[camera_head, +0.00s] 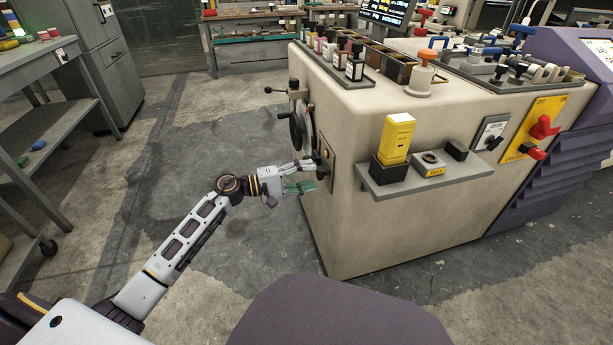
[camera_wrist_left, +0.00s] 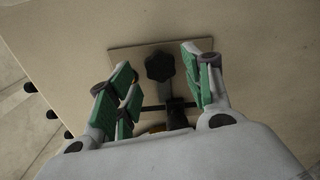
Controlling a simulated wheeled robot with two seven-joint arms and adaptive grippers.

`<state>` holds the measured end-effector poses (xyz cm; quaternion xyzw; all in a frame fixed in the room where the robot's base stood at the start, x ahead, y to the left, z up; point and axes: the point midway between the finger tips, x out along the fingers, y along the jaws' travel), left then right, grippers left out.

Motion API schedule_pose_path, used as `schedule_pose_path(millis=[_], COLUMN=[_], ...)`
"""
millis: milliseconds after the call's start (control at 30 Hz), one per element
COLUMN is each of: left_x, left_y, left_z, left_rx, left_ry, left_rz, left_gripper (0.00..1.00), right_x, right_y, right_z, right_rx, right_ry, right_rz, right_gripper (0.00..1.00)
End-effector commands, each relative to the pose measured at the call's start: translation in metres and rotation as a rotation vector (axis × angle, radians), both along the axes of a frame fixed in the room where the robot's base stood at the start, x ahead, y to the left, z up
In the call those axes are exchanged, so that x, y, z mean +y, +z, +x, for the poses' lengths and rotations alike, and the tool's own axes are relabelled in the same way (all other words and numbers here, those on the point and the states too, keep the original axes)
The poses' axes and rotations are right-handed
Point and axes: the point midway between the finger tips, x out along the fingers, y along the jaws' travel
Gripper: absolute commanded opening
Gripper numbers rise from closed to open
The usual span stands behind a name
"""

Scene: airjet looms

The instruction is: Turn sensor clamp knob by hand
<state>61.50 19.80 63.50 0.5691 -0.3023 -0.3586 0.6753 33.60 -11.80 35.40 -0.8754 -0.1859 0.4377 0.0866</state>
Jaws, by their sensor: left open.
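The sensor clamp knob is a black lobed knob (camera_wrist_left: 160,66) on a square plate (camera_wrist_left: 127,56) fixed to the beige machine wall. In the left wrist view it sits ahead of my left gripper (camera_wrist_left: 163,88), between the lines of its green-padded fingers. The fingers are open on both sides of it, and I see no finger touching the knob. In the head view my left gripper (camera_head: 308,176) is close to the machine's left face, at the plate (camera_head: 326,163). The knob is small and partly hidden there. My right gripper is out of view.
The beige machine (camera_head: 345,235) carries a shelf (camera_head: 425,180) with a yellow box (camera_head: 397,138). A black handwheel (camera_head: 297,125) sits just above and left of my gripper.

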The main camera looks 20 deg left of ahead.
Motion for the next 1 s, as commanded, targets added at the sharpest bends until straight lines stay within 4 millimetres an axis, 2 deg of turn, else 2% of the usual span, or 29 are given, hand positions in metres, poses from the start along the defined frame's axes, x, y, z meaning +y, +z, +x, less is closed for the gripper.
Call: schedule_pose_path(millis=[333,1000], left_x=[-0.001,-0.017], left_y=[0.000,0.000], left_z=[0.001,0.011], left_rx=[0.001,0.002], left_ry=[0.000,0.000], left_rz=[-0.001,-0.001], left_gripper=[0.50,0.50], right_x=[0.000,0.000], right_y=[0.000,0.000], right_z=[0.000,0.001], right_rx=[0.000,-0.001], right_ry=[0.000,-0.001], right_rz=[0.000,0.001], right_gripper=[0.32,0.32])
